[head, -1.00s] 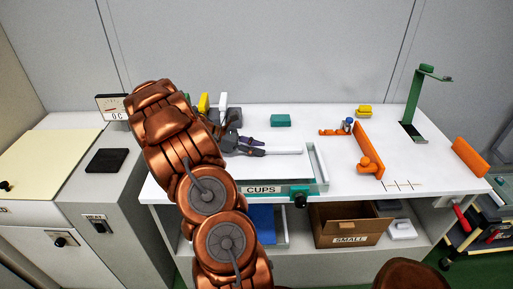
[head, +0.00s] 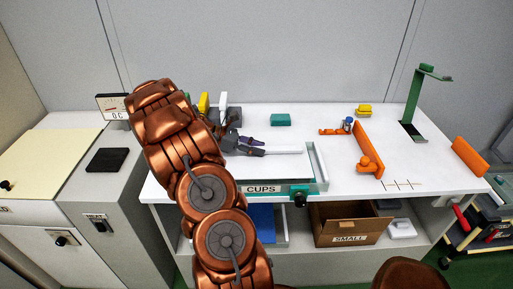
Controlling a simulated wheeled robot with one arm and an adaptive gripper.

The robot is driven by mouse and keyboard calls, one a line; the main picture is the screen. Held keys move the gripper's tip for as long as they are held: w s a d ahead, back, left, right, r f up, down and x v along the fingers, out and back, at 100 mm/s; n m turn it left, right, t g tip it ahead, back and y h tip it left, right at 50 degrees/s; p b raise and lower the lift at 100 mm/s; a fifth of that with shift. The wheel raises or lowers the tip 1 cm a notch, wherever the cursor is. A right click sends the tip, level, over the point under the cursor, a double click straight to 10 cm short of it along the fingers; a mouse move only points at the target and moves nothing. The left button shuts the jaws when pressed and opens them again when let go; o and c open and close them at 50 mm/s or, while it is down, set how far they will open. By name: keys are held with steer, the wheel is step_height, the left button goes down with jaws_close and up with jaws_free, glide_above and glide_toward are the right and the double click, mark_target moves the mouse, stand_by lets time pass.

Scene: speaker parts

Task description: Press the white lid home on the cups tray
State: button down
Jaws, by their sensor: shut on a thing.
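The cups tray (head: 320,178) sits at the front edge of the white bench, with a CUPS label and a dark knob on its front. The white lid (head: 285,151) lies over the tray, its right edge short of the tray's right wall. My gripper (head: 264,147) points right at the lid's back left part and is shut on the lid. The gap between lid and tray is too small to judge. My arm hides the tray's left end and the lid's left side.
A teal block (head: 281,120) lies behind the tray. An orange bar (head: 368,150) and a green stand (head: 412,105) are to the right. Yellow and white pieces (head: 204,102) stand behind my arm. A cardboard box (head: 345,226) is on the shelf below.

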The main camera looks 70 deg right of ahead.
steer(key=shift+f, duration=0.55)
steer(key=c, duration=0.8)
jaws_free()
steer(key=shift+c, duration=0.2)
steer(key=shift+w, duration=0.1)
steer(key=v, duration=1.1)
steer(key=shift+w+a, duration=0.1)
steer(key=shift+w+a+r, duration=0.15)
steer(key=shift+w+r, duration=0.05)
steer(key=shift+w, duration=0.1)
